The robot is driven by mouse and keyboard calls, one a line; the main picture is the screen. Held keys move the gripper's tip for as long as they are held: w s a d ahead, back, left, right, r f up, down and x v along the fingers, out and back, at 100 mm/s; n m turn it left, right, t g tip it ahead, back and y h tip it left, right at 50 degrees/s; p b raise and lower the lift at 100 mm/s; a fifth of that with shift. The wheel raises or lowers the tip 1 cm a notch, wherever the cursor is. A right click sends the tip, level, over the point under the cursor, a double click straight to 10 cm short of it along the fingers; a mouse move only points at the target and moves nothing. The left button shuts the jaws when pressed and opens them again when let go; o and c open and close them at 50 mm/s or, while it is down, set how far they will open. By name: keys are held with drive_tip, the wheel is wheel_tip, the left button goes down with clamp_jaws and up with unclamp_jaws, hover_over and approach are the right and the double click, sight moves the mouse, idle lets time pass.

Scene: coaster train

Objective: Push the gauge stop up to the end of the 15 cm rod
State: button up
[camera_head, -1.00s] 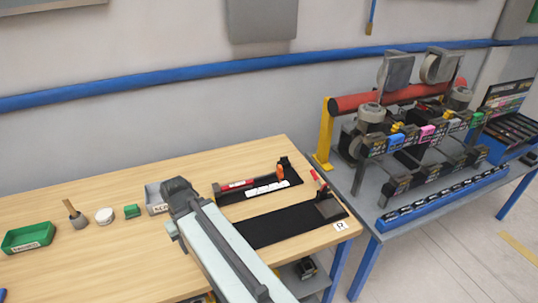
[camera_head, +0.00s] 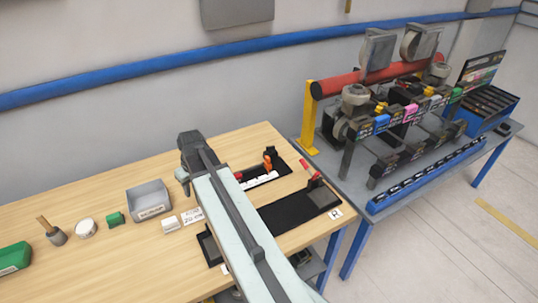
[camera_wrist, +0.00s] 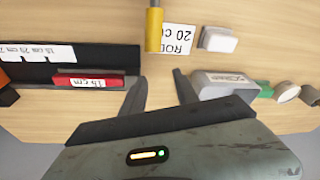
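The red rod labelled 15 cm (camera_wrist: 87,82) lies in the black gauge (camera_wrist: 110,55) in the wrist view. The orange gauge stop (camera_wrist: 4,75) is at the left edge there, with a gap between it and the rod's near end. In the head view the stop (camera_head: 267,161) stands toward the far right end of the gauge (camera_head: 284,171), and my arm hides much of the rod. My gripper (camera_wrist: 160,82) is open, with nothing seen between its fingers. Its left finger is close beside the rod's right end; I cannot tell whether they touch.
A yellow bar (camera_wrist: 153,28) lies by the ROD 20 cm card (camera_wrist: 178,39). A white block (camera_head: 170,224), grey bin (camera_head: 150,192), green block (camera_head: 116,219) and white round piece (camera_head: 86,228) stand left of my arm.

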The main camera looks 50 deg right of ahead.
drive_tip(key=s+d+r+m+t+p, duration=0.1)
drive_tip(key=s+d+r+m, duration=0.1)
drive_tip(key=d, duration=1.8)
drive_tip(key=m+h, duration=0.2)
approach(268, 157)
drive_tip(key=f, duration=0.2)
drive_tip(key=shift+t, duration=0.4)
drive_tip(key=b+x, duration=0.6)
drive_tip(key=x, duration=0.1)
drive_tip(key=shift+d+f+b, duration=0.1)
drive_tip(key=shift+f+b, duration=0.2)
drive_tip(key=shift+b, duration=0.1)
drive_tip(key=shift+r, duration=0.1)
clamp_jaws()
